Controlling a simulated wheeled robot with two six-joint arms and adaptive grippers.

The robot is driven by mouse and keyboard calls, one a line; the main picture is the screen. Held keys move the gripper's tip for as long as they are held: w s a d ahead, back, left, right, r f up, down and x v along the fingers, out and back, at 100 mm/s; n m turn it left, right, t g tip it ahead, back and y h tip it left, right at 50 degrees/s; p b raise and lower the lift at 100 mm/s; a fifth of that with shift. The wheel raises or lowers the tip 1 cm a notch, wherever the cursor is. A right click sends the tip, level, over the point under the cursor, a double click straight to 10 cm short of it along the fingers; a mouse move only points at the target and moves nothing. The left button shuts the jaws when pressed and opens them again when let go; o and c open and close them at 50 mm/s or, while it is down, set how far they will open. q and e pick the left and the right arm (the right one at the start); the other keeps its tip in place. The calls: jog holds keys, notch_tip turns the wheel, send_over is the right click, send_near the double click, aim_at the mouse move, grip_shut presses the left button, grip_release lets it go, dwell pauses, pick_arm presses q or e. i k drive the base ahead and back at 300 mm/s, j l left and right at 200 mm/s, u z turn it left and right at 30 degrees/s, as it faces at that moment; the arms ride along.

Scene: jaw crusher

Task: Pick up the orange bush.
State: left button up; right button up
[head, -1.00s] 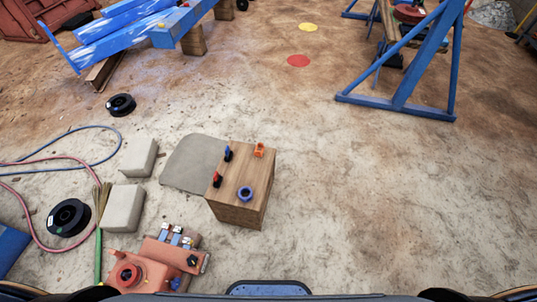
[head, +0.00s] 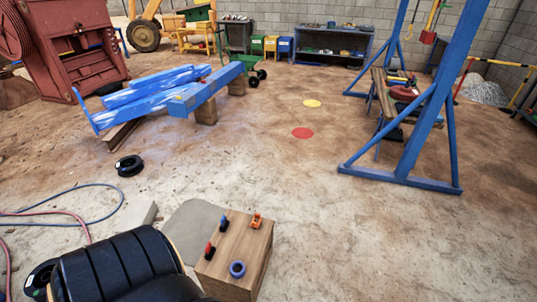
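The small orange piece, which looks like the orange bush (head: 256,221), sits on the far right corner of the top of a wooden block (head: 236,250). A blue ring (head: 237,269) lies near the front of the same top. A small blue-and-black piece (head: 223,223) and a red-and-black piece (head: 209,250) stand along its left side. A black padded part of my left arm covers the lower left of the head view. Neither gripper shows.
Hoses (head: 70,222) and a black ring (head: 129,165) lie on the floor at left. Blue beams (head: 150,95) rest on wood behind. A blue frame (head: 430,120) stands at right. The floor right of the block is clear.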

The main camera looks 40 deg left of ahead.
aim_at(253, 223)
jog(key=i, duration=0.5)
jog(key=i+l+u, duration=0.15)
jog(key=i, duration=0.8)
jog(key=i+l+u, duration=0.15)
jog(key=i, duration=0.35)
jog(key=i+j+u, duration=0.25)
jog(key=i+u, duration=0.25)
jog(key=i+j+u, duration=0.15)
jog(key=i+u, duration=0.2)
jog(key=u, duration=0.15)
jog(key=i+u, duration=0.45)
jog(key=i+l+u, duration=0.25)
jog(key=i+u, duration=0.25)
jog(key=k, duration=0.1)
